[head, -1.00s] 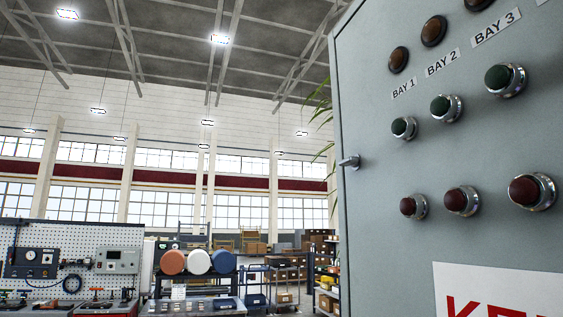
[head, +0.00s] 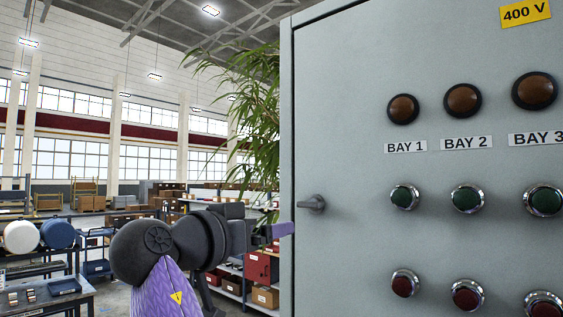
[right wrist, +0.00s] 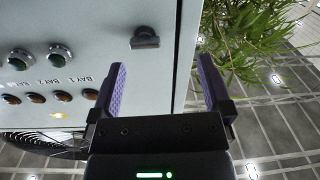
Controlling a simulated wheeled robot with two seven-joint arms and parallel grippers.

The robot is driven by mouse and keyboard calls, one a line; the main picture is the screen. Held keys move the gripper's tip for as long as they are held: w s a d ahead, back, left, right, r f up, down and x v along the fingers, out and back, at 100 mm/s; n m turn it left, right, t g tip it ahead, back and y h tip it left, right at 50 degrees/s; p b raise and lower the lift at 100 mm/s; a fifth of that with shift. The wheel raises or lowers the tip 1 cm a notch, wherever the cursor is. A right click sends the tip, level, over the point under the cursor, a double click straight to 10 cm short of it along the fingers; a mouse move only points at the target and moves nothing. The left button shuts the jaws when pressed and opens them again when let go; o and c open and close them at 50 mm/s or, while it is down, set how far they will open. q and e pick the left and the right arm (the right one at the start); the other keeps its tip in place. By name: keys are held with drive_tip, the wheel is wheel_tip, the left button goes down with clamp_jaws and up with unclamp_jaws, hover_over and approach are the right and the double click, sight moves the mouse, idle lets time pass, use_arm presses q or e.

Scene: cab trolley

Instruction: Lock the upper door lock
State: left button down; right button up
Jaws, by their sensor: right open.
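The upper door lock is a small grey handle (head: 312,204) near the left edge of a grey cabinet door (head: 345,120). Its lever lies about sideways in the head view. The handle also shows in the right wrist view (right wrist: 145,38), ahead of the fingers. My right gripper (right wrist: 163,85) is open and empty, with purple fingers; one is in front of the door and the other beyond its edge. In the head view my right gripper (head: 284,230) is left of and slightly below the handle, apart from it. My left gripper is not in view.
Brown lamps (head: 463,100), green buttons (head: 467,198) and red buttons (head: 467,294) stick out from the door right of the handle. A leafy plant (head: 255,120) stands beyond the door's left edge. Shelves with boxes (head: 265,297) stand behind my arm.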

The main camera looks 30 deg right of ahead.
sight(306, 203)
drive_tip(key=shift+m+g, duration=0.4)
drive_tip(key=shift+m, duration=0.5)
drive_tip(key=d+r+p, duration=0.1)
drive_tip(key=d, duration=0.2)
drive_tip(key=w+d+r+p, duration=0.1)
drive_tip(key=d+p, duration=0.1)
drive_tip(key=d+r+p, duration=0.1)
drive_tip(key=d+p, duration=0.1)
drive_tip(key=d, duration=0.1)
drive_tip(key=shift+w+d+r, duration=0.25)
drive_tip(key=shift+d+r, duration=0.05)
drive_tip(key=shift+w+d+f, duration=0.15)
drive_tip(key=shift+d, duration=0.15)
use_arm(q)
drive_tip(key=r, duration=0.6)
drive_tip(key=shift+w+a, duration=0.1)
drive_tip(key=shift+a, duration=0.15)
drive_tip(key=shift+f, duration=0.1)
use_arm(e)
drive_tip(key=c, duration=1.2)
drive_tip(key=shift+c, duration=0.2)
